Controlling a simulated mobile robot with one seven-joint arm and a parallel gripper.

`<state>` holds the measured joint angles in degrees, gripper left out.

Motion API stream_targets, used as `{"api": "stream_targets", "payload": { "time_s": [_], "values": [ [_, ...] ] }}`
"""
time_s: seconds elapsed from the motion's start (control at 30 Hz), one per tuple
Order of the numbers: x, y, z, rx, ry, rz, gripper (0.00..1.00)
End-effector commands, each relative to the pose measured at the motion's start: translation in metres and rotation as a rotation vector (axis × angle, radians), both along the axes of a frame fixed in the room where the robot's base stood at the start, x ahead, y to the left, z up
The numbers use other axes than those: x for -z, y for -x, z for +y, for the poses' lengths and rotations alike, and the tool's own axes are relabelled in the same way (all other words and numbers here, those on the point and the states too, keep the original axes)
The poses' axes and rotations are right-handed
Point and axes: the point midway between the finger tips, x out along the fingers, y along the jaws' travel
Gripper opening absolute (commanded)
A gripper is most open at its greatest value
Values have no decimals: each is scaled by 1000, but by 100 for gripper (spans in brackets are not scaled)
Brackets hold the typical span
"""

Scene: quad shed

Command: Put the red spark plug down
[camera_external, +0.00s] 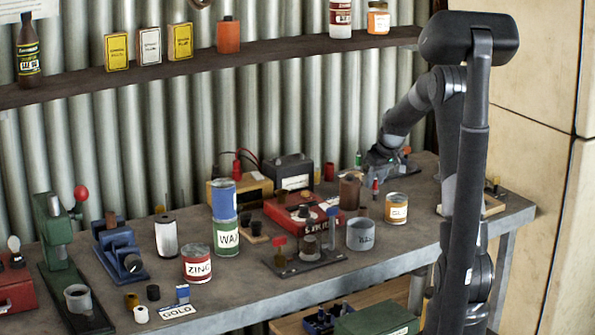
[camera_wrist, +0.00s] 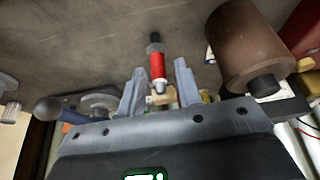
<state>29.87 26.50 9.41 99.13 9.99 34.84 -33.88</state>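The red spark plug (camera_external: 375,186) stands roughly upright by the bench surface, just in front of my gripper (camera_external: 378,172). In the wrist view the red spark plug (camera_wrist: 157,66) has a dark end, a red body and a pale tip. It lies between the lines of the two fingers of my gripper (camera_wrist: 159,82), with a visible gap on each side. The fingers are apart and look open. The lower end of the plug is partly hidden by a small tan piece, and I cannot tell what it rests on.
A brown cylinder (camera_external: 349,192) stands close left of the plug; it also shows in the wrist view (camera_wrist: 245,45). An orange-labelled can (camera_external: 396,208) stands in front right. A green plug (camera_external: 358,159) and a dark battery box (camera_external: 288,171) are behind. Bare bench (camera_external: 425,220) lies to the right.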

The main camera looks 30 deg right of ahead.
Motion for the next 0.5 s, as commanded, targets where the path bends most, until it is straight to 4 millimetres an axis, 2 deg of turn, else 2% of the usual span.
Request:
{"api": "stream_targets", "payload": {
  "time_s": [0.33,0.5],
  "values": [
    [-3,0,0,0,1,-1,36],
    [-24,8,-1,1,3,-3,36]
  ]
}}
